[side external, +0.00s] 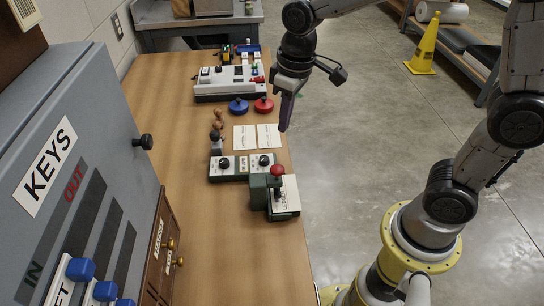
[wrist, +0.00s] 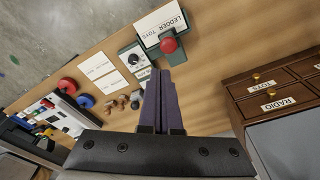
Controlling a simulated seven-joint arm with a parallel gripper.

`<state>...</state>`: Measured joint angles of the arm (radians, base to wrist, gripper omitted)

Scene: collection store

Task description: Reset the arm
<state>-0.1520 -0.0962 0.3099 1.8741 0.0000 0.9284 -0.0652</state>
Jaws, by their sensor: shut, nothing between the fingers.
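My gripper (side external: 287,117) hangs in the air beside the right edge of the wooden table (side external: 164,82), in the side external view. Its dark fingers point down and are closed together with nothing between them. In the wrist view my gripper (wrist: 160,72) shows two purple-grey fingers side by side, pointing up the picture. My arm bends over from its yellow base at the right of the side external view.
A red-knobbed lever box (side external: 278,190), dial boxes (side external: 236,166), cards (side external: 257,136), blue and red discs (side external: 264,105) and a white console (side external: 229,82) stand on the table. A grey key cabinet (side external: 75,170) is at left.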

